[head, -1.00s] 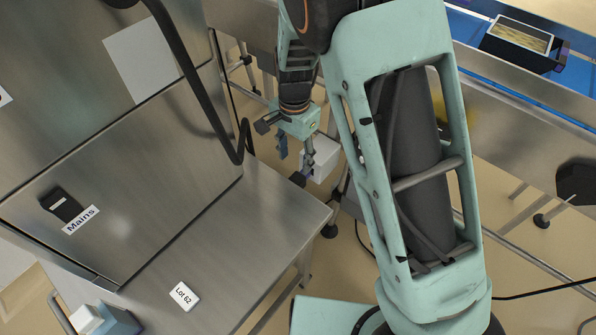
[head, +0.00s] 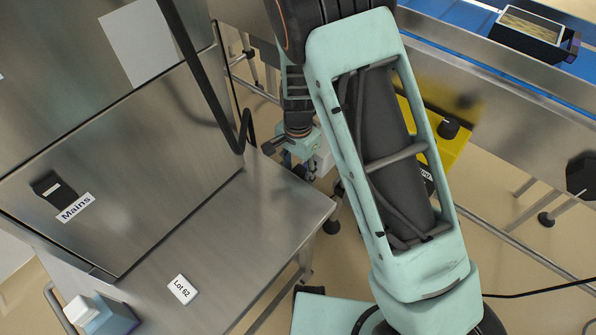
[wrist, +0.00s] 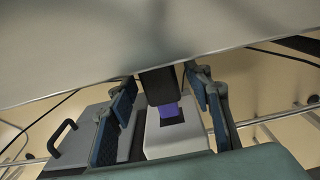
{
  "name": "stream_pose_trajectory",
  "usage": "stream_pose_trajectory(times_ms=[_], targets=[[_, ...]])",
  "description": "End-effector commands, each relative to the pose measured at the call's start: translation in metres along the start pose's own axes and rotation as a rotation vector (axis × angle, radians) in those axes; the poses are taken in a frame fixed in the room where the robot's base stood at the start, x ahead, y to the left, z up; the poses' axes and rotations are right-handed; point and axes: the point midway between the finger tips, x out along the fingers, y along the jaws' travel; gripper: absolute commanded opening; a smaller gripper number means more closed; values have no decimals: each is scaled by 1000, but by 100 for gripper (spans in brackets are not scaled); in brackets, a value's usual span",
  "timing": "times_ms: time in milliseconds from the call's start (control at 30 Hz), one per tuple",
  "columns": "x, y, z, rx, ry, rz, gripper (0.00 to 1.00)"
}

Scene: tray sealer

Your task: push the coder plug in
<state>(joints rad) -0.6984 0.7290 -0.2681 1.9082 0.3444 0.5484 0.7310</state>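In the wrist view, a black block (wrist: 158,87) with a purple end (wrist: 168,111) shows between my fingers, in front of a white box (wrist: 172,142) with a dark recess. This block looks like the coder plug, but I cannot tell for sure, nor how deep it sits. My gripper (wrist: 166,82) is open, with one finger on each side of the block and visible gaps. In the head view my gripper (head: 301,168) is small, beyond the steel table corner, partly covering the white box (head: 324,160).
A steel cabinet (head: 120,185) with a Mains switch (head: 53,190) and a steel table (head: 235,225) fill the left. A black bent bar (head: 200,80) hangs near my arm. A yellow box (head: 448,150) and blue conveyor (head: 460,18) are at right.

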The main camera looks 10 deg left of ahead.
Motion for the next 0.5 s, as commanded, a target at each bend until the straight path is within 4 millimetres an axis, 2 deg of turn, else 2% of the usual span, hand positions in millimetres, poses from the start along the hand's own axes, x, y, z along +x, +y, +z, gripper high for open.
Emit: stream_pose_trajectory(times_ms=[67,400,500], targets=[[0,0,0,0,0,0,36],[0,0,0,0,0,0,0],[0,0,0,0,0,0,0]])
